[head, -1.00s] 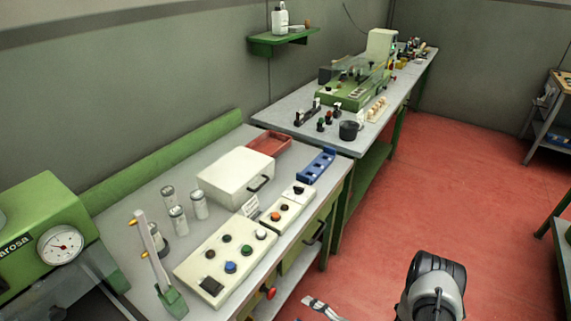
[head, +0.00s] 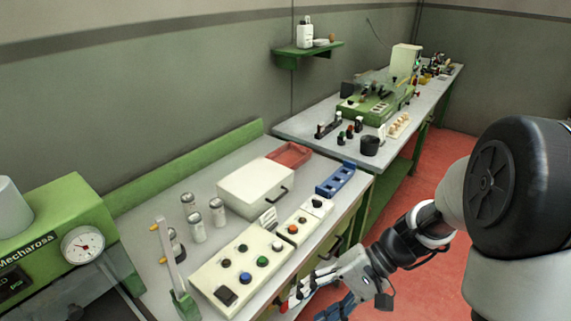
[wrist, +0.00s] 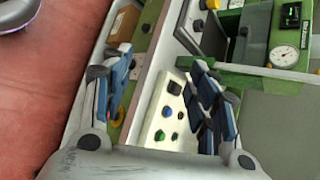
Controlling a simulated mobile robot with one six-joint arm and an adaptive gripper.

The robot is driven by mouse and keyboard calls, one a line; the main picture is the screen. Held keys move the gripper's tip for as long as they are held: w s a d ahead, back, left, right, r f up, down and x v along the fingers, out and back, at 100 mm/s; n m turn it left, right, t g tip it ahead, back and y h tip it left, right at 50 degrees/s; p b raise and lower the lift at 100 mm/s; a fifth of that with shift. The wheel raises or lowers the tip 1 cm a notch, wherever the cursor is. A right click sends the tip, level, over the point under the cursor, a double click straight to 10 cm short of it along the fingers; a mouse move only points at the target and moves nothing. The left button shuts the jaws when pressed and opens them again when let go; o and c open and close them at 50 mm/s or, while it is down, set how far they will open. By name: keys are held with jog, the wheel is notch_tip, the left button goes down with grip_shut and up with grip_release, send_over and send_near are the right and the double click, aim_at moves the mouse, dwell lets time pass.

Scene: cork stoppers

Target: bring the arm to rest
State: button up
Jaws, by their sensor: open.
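My gripper (head: 314,300) is in the lower middle of the head view, just off the front edge of the near bench (head: 212,170). My arm comes in from the right and reaches left to it. In the wrist view the two blue-padded fingers of my gripper (wrist: 166,95) stand wide apart, with nothing held between them. The control panel (head: 245,262) with coloured buttons lies beyond the fingers and shows between them in the wrist view (wrist: 160,122).
A green machine with a dial (head: 55,235) stands at the left. A white box (head: 255,187), metal cylinders (head: 196,228), a red tray (head: 290,154) and a blue rack (head: 335,180) are on the near bench. A second bench (head: 300,122) stands behind. Red floor is open at the right.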

jog(key=s+d+r+n+t+h, duration=0.3)
jog(key=s+d+r+t+h, duration=0.4)
jog(key=r, duration=0.5)
jog(key=s+d+h, duration=0.1)
jog(key=s+h, duration=0.1)
jog(key=s, duration=0.1)
jog(key=shift+s+d+h, duration=0.2)
jog(key=shift+d+h, duration=0.1)
jog(key=shift+h, duration=0.1)
jog(key=shift+c, duration=0.4)
